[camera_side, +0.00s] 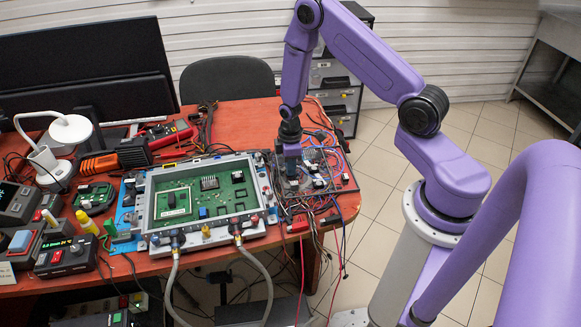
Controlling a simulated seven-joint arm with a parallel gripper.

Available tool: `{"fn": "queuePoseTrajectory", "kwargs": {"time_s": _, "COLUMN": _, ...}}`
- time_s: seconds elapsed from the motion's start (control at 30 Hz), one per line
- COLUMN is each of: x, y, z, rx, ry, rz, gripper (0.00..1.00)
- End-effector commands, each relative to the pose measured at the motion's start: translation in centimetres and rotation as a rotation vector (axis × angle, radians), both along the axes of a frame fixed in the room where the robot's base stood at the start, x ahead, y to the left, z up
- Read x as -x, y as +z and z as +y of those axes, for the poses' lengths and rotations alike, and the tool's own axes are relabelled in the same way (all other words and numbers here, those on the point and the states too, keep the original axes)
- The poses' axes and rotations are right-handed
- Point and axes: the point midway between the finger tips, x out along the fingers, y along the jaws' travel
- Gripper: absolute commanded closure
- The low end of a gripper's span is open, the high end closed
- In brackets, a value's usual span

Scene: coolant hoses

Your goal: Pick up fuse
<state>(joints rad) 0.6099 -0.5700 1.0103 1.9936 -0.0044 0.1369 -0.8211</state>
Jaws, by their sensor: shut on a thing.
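My gripper (291,176) points straight down over the board of wires and small parts (345,181) at the right end of the red table. It is low, at the board's left edge, just right of the grey-framed circuit board unit (259,172). Its fingers are shut on a small part that is mostly hidden and too small to identify here. I cannot tell whether that part is the fuse or whether it still touches the board. No other fuse can be made out with certainty.
Loose red and black wires hang off the table's front edge. Two hoses (268,278) run down from the unit's front fittings. A lamp (70,130), a soldering tool (100,165) and several instruments crowd the left. A black chair (227,78) stands behind.

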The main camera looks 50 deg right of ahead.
Motion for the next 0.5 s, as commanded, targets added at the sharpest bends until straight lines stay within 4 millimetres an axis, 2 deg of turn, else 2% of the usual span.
{"fn": "queuePoseTrajectory", "kwargs": {"time_s": 0.17, "x": -0.1, "y": 1.2, "z": 0.0, "rx": 0.000, "ry": 0.000, "rz": -0.003, "gripper": 1.00}}
{"fn": "queuePoseTrajectory", "kwargs": {"time_s": 0.3, "x": -0.1, "y": 3.1, "z": 0.0, "rx": -0.001, "ry": 0.000, "rz": -0.004, "gripper": 1.00}}
{"fn": "queuePoseTrajectory", "kwargs": {"time_s": 0.5, "x": 2.7, "y": 6.3, "z": 0.6, "rx": -0.001, "ry": 0.001, "rz": -0.002, "gripper": 1.00}}
